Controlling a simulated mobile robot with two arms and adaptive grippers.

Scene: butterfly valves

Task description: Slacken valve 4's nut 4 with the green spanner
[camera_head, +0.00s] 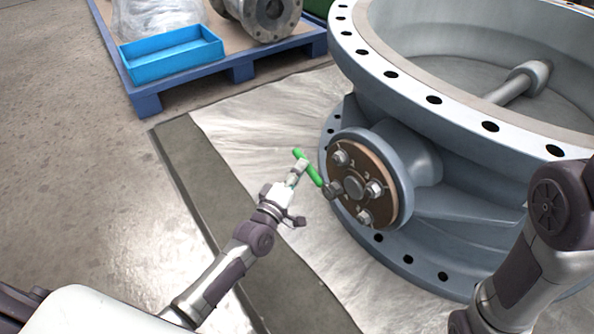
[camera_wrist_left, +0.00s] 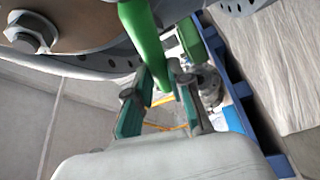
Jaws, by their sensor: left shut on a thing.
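The green spanner (camera_head: 312,174) is in my left gripper (camera_head: 298,172), which is shut on it. The spanner slants down to the right. Its lower end is close to the left-hand nut (camera_head: 333,190) on the valve's round brown plate (camera_head: 351,207); I cannot tell whether they touch. Other nuts sit at the plate's top (camera_head: 340,157), right (camera_head: 375,188) and bottom (camera_head: 364,216). The plate's numbers are too small to read surely. In the left wrist view, the spanner (camera_wrist_left: 143,40) runs up out of frame from between the fingers (camera_wrist_left: 160,85), and a nut (camera_wrist_left: 34,34) shows at top left.
The large grey valve body (camera_head: 440,165) fills the right side. A blue pallet (camera_head: 190,88) with a blue tray (camera_head: 172,58) and a flanged metal part (camera_head: 262,18) stands at the back. My right arm is at the right edge. Floor at left is clear.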

